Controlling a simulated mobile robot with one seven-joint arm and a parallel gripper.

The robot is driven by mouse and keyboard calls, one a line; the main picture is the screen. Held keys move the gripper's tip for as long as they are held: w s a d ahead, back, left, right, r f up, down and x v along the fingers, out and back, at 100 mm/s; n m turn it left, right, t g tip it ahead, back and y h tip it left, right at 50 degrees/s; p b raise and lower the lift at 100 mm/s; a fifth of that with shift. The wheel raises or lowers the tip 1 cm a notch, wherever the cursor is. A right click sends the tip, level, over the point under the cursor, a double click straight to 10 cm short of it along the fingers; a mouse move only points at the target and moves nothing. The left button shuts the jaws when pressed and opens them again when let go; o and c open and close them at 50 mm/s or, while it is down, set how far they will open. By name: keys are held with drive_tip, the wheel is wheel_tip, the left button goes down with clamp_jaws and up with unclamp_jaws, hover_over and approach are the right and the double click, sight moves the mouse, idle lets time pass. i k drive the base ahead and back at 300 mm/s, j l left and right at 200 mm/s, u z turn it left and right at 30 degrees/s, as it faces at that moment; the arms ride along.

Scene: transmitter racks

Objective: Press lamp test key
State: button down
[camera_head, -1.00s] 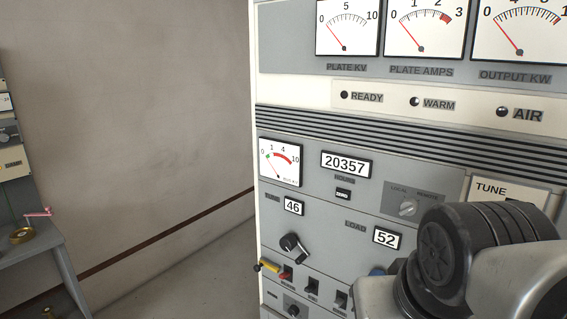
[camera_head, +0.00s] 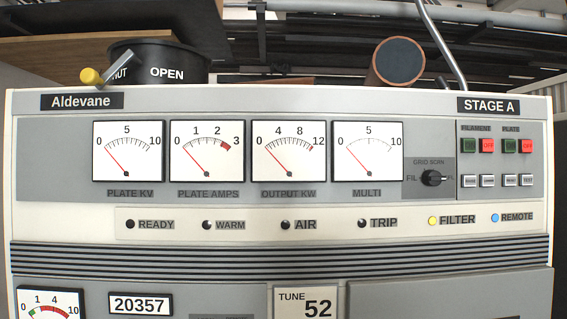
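The upper front of the transmitter rack (camera_head: 300,110), marked Aldevane and STAGE A, faces me. At its right end is a small key panel (camera_head: 498,163) with green and red keys under FILAMENT and PLATE. Below them is a row of small white keys; the rightmost white key (camera_head: 527,180) may read TEST, but the lettering is too small to be sure. I cannot tell which key is the lamp test key. The READY lamp (camera_head: 130,224), WARM, AIR and TRIP are dark. The FILTER lamp (camera_head: 432,220) is yellow and the REMOTE lamp (camera_head: 495,218) blue. My gripper is out of view.
The MULTI selector knob (camera_head: 431,177) sits just left of the keys. A black drum marked OPEN (camera_head: 160,68) with a yellow knob and a round dark cylinder (camera_head: 398,62) are above the rack. Nothing shows in front of the panel.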

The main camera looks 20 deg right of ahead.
sight(526, 180)
drive_tip(key=z, duration=1.8)
